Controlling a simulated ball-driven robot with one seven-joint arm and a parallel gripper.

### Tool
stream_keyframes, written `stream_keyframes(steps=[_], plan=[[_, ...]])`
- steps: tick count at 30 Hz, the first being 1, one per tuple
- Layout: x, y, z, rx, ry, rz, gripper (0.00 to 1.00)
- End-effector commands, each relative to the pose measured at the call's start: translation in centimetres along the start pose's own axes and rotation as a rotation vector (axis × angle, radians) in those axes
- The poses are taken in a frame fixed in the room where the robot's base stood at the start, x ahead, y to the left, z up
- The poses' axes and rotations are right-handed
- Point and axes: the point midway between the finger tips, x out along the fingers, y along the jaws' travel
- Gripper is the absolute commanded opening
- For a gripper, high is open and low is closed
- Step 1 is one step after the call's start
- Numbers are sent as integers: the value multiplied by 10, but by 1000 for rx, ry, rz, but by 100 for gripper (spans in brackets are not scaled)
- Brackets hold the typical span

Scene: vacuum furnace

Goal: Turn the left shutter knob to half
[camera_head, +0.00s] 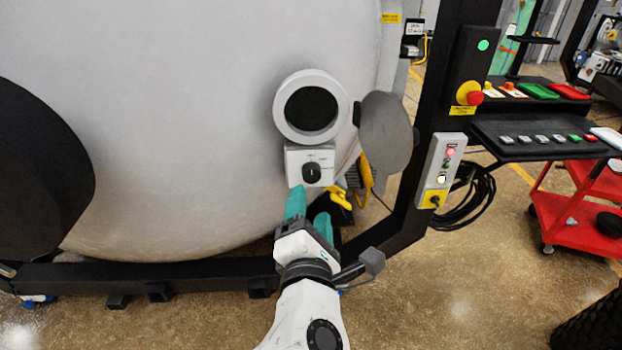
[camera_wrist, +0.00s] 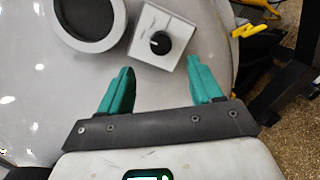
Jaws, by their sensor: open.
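One shutter knob shows, a black round knob (camera_head: 311,173) on a white square plate (camera_head: 297,158) below a round viewport (camera_head: 283,119) on the big grey furnace door. The plate's markings are too small to read. The knob (camera_wrist: 160,43) also shows in the wrist view, beyond the fingertips and roughly between them. My gripper (camera_head: 308,206) with teal fingers is open and empty, just below and in front of the plate. In the wrist view my gripper (camera_wrist: 158,70) has its fingers wide apart, and neither appears to touch the knob.
A grey round cover (camera_head: 385,132) stands out right of the viewport. A black frame post (camera_head: 425,130) carries a red emergency button (camera_head: 474,98) and a button box (camera_head: 440,165). A yellow item (camera_head: 340,198) is low behind the gripper. A black rail (camera_head: 200,275) runs below the door.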

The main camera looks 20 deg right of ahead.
Motion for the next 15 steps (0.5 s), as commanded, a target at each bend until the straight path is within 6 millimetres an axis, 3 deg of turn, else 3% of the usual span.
stream_keyframes(steps=[9, 15], plan=[[59, 0, 2, -1, -3, -1, 65], [81, -1, 0, 1, -1, -3, 65]])
